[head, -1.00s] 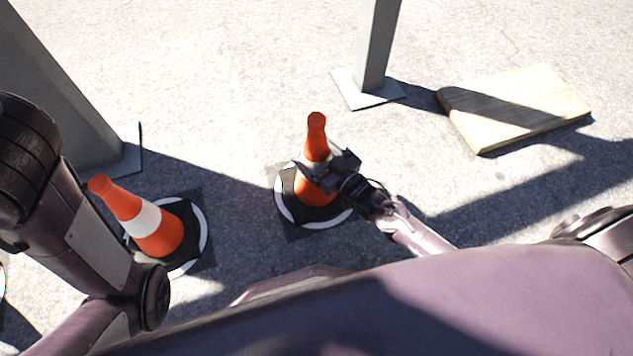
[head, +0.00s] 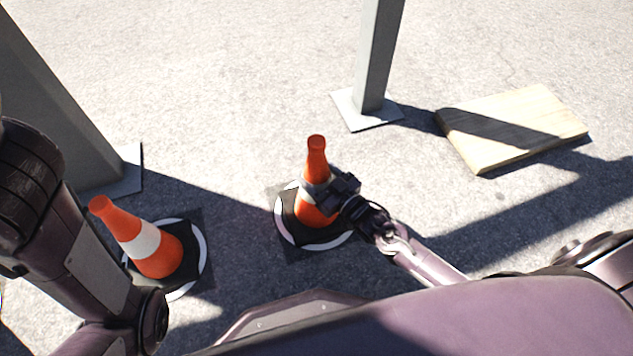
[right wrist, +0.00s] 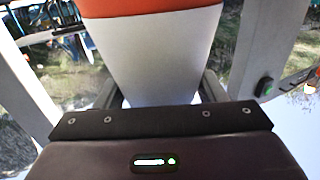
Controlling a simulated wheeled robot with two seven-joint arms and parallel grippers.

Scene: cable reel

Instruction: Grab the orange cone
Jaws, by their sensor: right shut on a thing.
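An orange cone (head: 316,160) with a white band and black base stands upright on a white ring mark in the middle of the head view. My right gripper (head: 325,190) is shut on its banded middle. In the right wrist view the cone's white band (right wrist: 155,60) fills the space between the fingers of my right gripper (right wrist: 158,95), with orange above it. A second orange cone (head: 157,259) with a white band stands on another ring mark at the left, beside my left arm. My left gripper is out of view.
A grey post (head: 379,60) on a square foot plate stands behind the held cone. A thicker grey post (head: 45,110) stands at the left. A wooden board (head: 500,110) lies at the right. The ground between the cones is clear.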

